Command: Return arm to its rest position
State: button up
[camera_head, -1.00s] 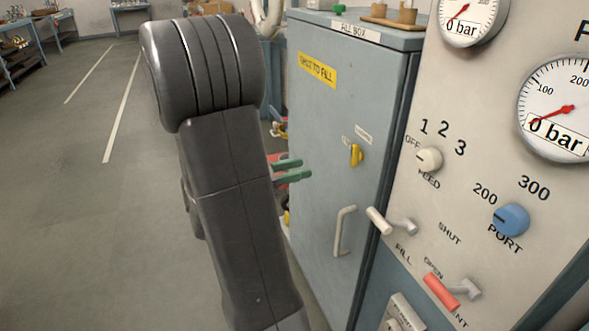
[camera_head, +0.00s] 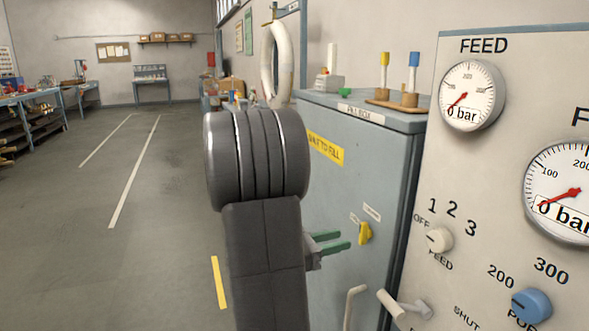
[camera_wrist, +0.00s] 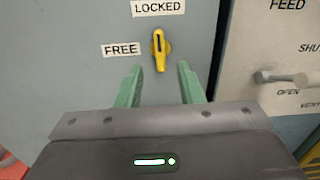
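My gripper (camera_wrist: 159,67) is open and empty, its two green fingers apart, in front of the grey fill box door. It also shows at the side of my dark arm in the head view (camera_head: 337,241), where the arm hides part of it. A yellow latch (camera_wrist: 160,48) on the door stands upright, with LOCKED above it and FREE to its left. In the wrist view the latch appears between and beyond the fingertips. It does not look gripped. The fill box (camera_head: 375,185) is closed.
A beige gauge panel (camera_head: 500,120) with knobs and projecting handles stands close on the right. The pale door handle (camera_head: 353,305) sticks out below the latch. Small stands with coloured tops are on the box. Open floor (camera_head: 130,260) lies to the left.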

aim_at(360, 233)
jog(key=shift+x, duration=3.1)
jog(key=shift+a, duration=0.15)
jog(key=v, duration=1.4)
jog(key=x, duration=1.4)
jog(key=shift+d, duration=0.3)
jog(key=shift+a+r+n+p, duration=0.1)
jog(key=shift+r+n+p, duration=0.1)
jog(key=shift+n+p, duration=0.35)
jog(key=n+p, duration=0.6)
jog(key=shift+s+a+f, duration=0.1)
jog(key=shift+s+a, duration=0.05)
jog(key=shift+a, duration=0.25)
jog(key=shift+s+a+f, duration=0.1)
jog(key=shift+a+f, duration=0.05)
jog(key=shift+a, duration=0.25)
jog(key=shift+s+a, duration=0.3)
jog(key=shift+a, duration=0.35)
